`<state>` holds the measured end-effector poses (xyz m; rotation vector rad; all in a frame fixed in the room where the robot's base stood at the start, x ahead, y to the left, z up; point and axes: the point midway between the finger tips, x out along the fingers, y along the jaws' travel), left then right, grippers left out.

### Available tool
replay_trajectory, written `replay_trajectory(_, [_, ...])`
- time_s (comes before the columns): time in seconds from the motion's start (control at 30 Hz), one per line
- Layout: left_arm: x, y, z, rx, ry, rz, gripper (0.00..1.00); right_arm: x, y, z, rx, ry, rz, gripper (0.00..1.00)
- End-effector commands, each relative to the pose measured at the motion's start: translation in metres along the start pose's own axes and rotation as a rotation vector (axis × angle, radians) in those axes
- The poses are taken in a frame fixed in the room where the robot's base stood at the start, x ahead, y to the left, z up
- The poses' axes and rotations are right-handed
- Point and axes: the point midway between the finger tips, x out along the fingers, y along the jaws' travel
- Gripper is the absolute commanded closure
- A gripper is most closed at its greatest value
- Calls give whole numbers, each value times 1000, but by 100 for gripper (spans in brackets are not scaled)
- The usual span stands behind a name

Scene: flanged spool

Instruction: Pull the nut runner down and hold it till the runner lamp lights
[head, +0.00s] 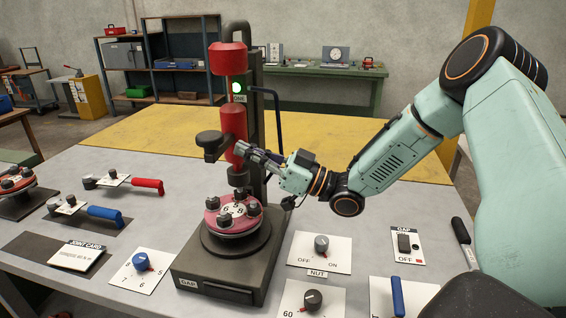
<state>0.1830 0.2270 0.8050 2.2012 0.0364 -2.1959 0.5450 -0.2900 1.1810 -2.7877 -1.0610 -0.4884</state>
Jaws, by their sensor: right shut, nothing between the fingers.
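The nut runner (233,122) is a red tool on a dark upright column, with a red upper part (227,58) and a dark handle (208,139) at its left. Its dark lower end (238,176) is just above the pink flange (229,222), which carries several dark nuts. A small lamp (237,87) on the column glows green; the label under it is too small to read surely. My right gripper (243,152) is shut and empty, its fingertips at the right side of the runner's lower body. I cannot tell whether they touch it. My left gripper is out of view.
A nut switch plate (319,250) and a gap plate (408,246) lie right of the runner's base (226,270). A blue-handled wrench (105,215), a red-handled one (147,185) and a joint card (78,256) lie left. The yellow area (330,145) behind is clear.

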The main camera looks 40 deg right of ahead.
Motion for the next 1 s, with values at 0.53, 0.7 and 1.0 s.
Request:
replay_trajectory(0.53, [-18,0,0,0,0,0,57,-64,1,-2,-1,2,3,100])
replay_trajectory(0.7, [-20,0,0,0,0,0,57,-71,0,-1,-2,1,1,100])
replay_trajectory(1.0, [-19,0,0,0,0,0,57,-72,0,-1,-2,1,0,100])
